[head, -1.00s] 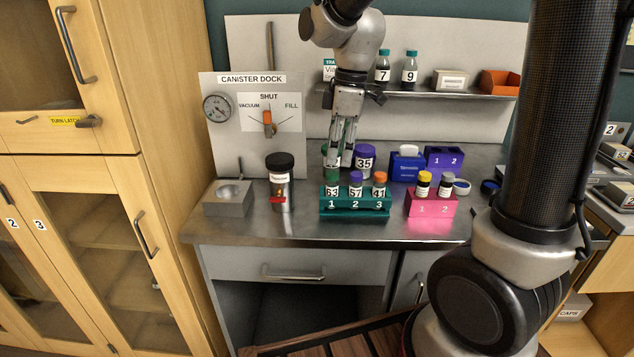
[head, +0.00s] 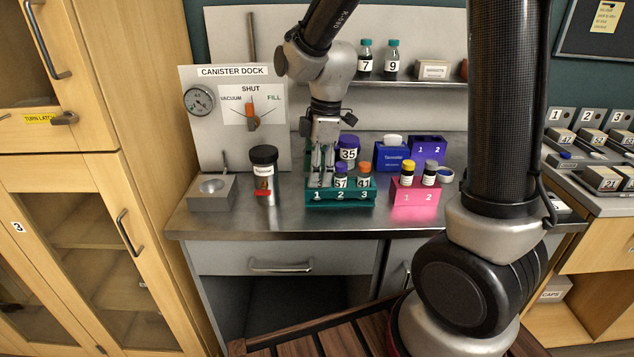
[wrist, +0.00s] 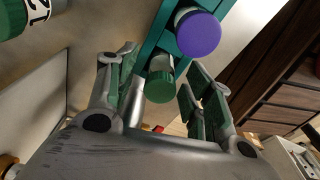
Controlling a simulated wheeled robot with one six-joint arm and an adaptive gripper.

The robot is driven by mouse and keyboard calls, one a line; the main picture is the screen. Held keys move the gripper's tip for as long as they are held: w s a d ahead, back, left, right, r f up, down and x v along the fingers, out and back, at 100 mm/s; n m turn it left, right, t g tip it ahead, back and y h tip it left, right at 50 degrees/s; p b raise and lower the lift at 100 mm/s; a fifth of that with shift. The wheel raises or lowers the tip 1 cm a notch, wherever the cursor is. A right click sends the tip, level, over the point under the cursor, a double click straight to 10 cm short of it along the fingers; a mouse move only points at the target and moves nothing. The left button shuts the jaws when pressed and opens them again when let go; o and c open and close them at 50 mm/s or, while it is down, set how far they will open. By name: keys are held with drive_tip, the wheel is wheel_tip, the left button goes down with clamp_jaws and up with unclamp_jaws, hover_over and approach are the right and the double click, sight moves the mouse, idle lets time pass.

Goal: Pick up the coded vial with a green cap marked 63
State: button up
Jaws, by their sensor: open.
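The green-capped vial (wrist: 160,86) stands in the teal rack (head: 352,202), seen in the wrist view between my two fingers, with space on both sides of its cap. In the head view my gripper (head: 322,178) hides it at slot 1, so its number does not show now. My gripper is open, pointing down over that slot, and it also shows in the wrist view (wrist: 160,75). A purple-capped vial (head: 340,178) marked 57 stands in slot 2, and an orange-capped vial (head: 364,178) marked 41 in slot 3.
A purple-capped jar (head: 348,152) marked 35 stands close behind the rack. A larger green-capped jar (wrist: 25,15) shows in the wrist view. A dark-lidded canister (head: 264,175) is left of the rack, and a pink rack (head: 415,193) with two vials is right.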

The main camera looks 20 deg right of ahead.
drive_tip(key=c, duration=0.9)
drive_tip(key=shift+c, duration=0.2)
